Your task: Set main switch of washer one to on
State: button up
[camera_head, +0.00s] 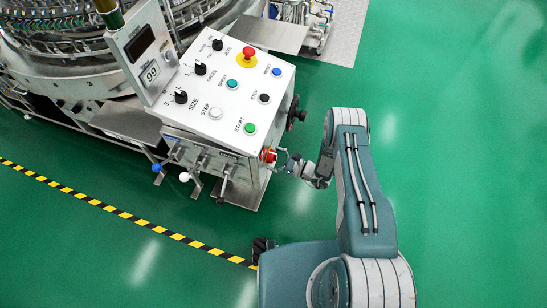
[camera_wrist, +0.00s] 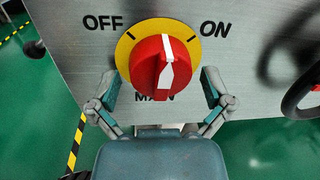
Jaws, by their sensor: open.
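The main switch is a red knob (camera_wrist: 150,64) with a white pointer on a yellow disc (camera_wrist: 181,27), on the metal front panel. OFF is printed at its upper left, ON at its upper right, and a partly hidden label below. The white pointer points roughly straight up, between the OFF and ON marks. My gripper (camera_wrist: 160,82) is open, with one finger on each side of the knob and visible gaps to it. In the head view the red switch (camera_head: 268,155) is on the console's lower right side, with my gripper (camera_head: 285,162) close beside it.
The console (camera_head: 240,98) carries buttons, black knobs and a red emergency stop (camera_head: 248,54) on top. A black handwheel (camera_head: 294,113) sticks out to the right of the switch. Valve handles (camera_head: 184,177) project at the lower left. Green floor (camera_head: 460,140) to the right is clear.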

jog(key=c, duration=1)
jog(key=shift+c, duration=0.2)
jog(key=shift+m, duration=0.3)
jog(key=m, duration=0.3)
jog(key=shift+r+m+g+h, duration=0.15)
jog(key=shift+m+g+h, duration=0.15)
jog(key=shift+m, duration=1.9)
jog(key=shift+w, duration=0.1)
